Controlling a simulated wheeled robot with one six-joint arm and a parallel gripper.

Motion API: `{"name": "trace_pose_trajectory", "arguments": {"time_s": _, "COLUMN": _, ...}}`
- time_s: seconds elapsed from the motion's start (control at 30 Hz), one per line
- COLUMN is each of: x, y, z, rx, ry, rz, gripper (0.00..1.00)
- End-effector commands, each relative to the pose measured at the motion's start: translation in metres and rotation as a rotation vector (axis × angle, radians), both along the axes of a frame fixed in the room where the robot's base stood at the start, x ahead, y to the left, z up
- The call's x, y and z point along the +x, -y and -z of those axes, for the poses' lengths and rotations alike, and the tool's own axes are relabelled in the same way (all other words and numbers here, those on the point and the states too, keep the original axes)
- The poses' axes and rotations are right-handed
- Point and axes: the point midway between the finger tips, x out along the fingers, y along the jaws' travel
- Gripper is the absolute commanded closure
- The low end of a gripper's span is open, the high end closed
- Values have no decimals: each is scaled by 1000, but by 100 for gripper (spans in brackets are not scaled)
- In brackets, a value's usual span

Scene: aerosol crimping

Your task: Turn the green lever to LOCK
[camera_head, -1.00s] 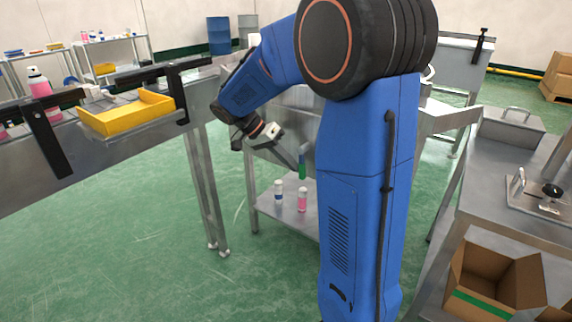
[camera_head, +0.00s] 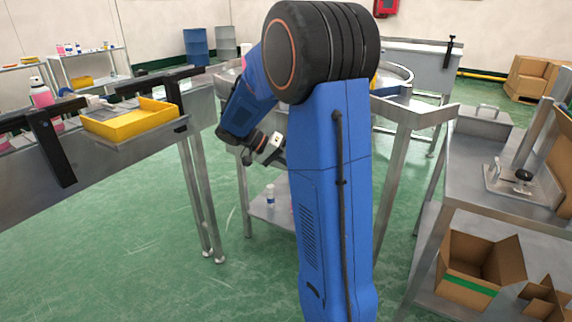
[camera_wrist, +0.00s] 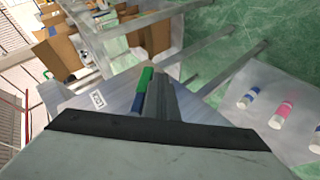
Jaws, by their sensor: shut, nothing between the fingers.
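The green lever (camera_wrist: 146,78) shows in the wrist view as a short green end, with a blue piece (camera_wrist: 138,102) just below it. My gripper (camera_wrist: 162,88) is shut and empty, with its grey fingers close against the right side of the lever in the picture. I cannot tell whether they touch. A white label reading LOCK (camera_wrist: 98,100) is on the grey plate to the left of the lever. In the head view, my gripper (camera_head: 272,152) points down and right, and its tips and the lever are hidden behind my blue arm.
Bottles (camera_wrist: 284,114) stand on a lower shelf, to the right in the wrist view. A yellow tray (camera_head: 130,122) is on the left bench. Cardboard boxes (camera_head: 470,262) sit under the right bench.

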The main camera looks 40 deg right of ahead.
Motion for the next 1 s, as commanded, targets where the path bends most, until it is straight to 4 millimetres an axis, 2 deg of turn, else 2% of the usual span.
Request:
{"name": "trace_pose_trajectory", "arguments": {"time_s": 0.3, "x": -15, "y": 5, "z": -7, "rx": 1, "ry": -1, "rz": 2, "gripper": 100}}
{"name": "trace_pose_trajectory", "arguments": {"time_s": 1.0, "x": -28, "y": 10, "z": -21, "rx": 1, "ry": 0, "rz": 1, "gripper": 100}}
